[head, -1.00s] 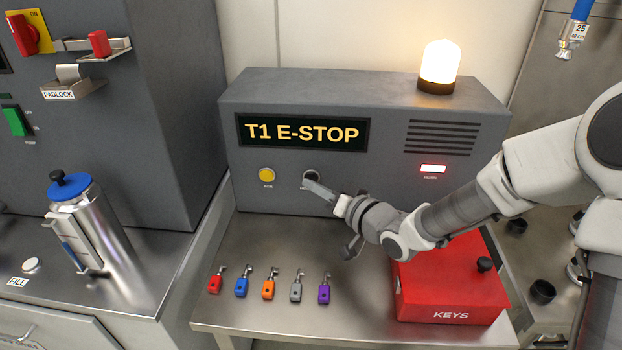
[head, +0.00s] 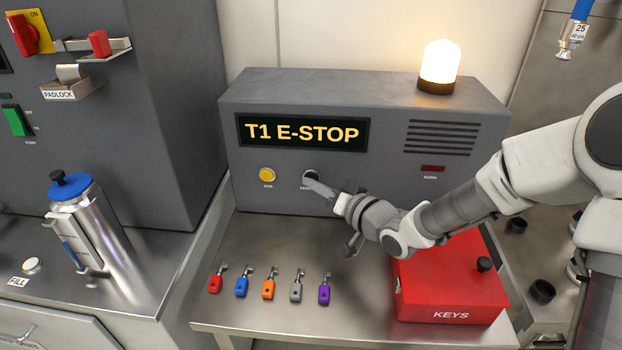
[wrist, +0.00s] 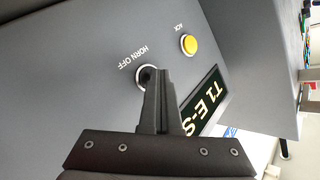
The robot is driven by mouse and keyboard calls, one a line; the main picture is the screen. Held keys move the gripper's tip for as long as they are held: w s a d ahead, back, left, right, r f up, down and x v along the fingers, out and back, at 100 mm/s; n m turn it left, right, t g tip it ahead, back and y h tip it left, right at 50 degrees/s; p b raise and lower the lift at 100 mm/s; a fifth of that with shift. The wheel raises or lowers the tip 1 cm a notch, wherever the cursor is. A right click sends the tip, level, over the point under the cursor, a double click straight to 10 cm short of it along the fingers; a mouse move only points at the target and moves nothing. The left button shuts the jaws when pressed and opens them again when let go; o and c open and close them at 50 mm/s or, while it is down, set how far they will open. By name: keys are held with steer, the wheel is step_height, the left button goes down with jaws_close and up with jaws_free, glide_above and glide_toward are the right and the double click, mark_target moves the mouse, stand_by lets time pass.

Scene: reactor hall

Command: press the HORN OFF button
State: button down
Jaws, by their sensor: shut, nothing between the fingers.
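The HORN OFF button (wrist: 143,75) is a dark round button with a pale ring on the front of the grey T1 E-STOP box (head: 400,190). It also shows in the head view (head: 311,174), partly covered by my fingertips. My gripper (head: 308,181) is shut and empty, its tips at the button. In the wrist view my gripper (wrist: 156,78) overlaps the button's lower right part. I cannot tell whether the tips touch it or how far it is pushed in. The yellow ACK button (wrist: 189,44) is beside it, clear of my gripper.
A lit beacon (head: 440,66) stands on the box. A red KEYS box (head: 450,290) sits below my arm. Several coloured padlocks or key tags (head: 269,287) lie in a row on the steel table (head: 240,318). A steel flask (head: 95,230) stands at the left.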

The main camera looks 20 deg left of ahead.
steer(key=shift+s+d, duration=0.25)
steer(key=shift+s, duration=0.35)
steer(key=s, duration=0.1)
steer(key=s+d, duration=0.1)
steer(key=s, duration=0.2)
steer(key=shift+s+d, duration=0.25)
steer(key=shift+s, duration=0.15)
stand_by(0.5)
